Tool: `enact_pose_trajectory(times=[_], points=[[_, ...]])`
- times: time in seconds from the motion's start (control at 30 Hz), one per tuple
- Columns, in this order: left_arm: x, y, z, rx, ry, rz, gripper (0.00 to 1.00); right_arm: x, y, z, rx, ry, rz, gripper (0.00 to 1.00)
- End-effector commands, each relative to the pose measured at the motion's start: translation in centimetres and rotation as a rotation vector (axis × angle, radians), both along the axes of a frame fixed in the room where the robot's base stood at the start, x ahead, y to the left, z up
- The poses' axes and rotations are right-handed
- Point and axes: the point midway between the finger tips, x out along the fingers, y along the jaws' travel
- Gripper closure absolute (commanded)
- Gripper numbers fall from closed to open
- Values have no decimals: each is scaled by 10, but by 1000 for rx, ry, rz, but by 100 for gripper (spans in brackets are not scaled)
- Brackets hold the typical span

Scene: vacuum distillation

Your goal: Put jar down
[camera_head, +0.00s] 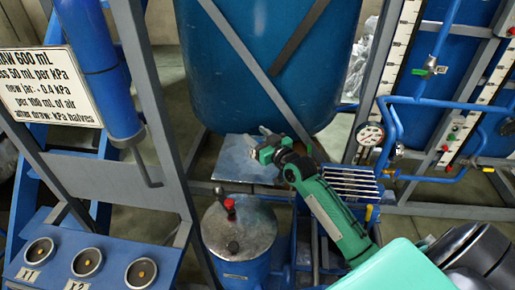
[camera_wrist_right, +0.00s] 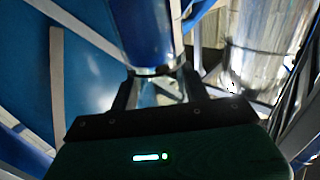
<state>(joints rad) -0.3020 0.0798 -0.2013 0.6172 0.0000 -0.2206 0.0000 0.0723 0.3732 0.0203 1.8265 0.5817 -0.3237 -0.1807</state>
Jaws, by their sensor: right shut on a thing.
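My right gripper (camera_head: 266,143) is shut, its green arm reaching in from the lower right in the head view. Its fingers hang over a flat metal plate (camera_head: 240,162) in front of the big blue tank. In the wrist view, the two dark fingers (camera_wrist_right: 158,82) flank a pale, see-through thing, apparently the glass jar (camera_wrist_right: 157,94). Its outline is hard to make out, and I cannot tell whether it touches the plate. The jar does not show clearly in the head view. My left gripper is not in view.
A blue pot with a metal lid (camera_head: 240,230) and red knob stands nearer. A rack of metal strips (camera_head: 352,185) is right of the plate. A panel with round sockets (camera_head: 85,262) is at lower left. Blue pipes with a gauge (camera_head: 370,133) are at right.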

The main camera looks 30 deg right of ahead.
Motion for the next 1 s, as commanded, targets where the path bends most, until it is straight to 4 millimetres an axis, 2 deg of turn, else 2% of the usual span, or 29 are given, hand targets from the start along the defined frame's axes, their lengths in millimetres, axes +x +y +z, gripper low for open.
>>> enact_pose_trajectory(times=[0.17, 0.5, 0.93, 0.97, 1.0], points=[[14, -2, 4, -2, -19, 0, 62, 0, 0, -17, -2, -2, 0, 82], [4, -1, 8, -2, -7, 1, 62, 0, 0, -57, -2, 0, 0, 82], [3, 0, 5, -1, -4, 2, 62, 0, 0, -64, -1, -2, 0, 82], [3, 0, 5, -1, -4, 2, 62, 0, 0, -65, -1, -1, 0, 51], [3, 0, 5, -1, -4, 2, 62, 0, 0, -64, -1, -1, 0, 44]])
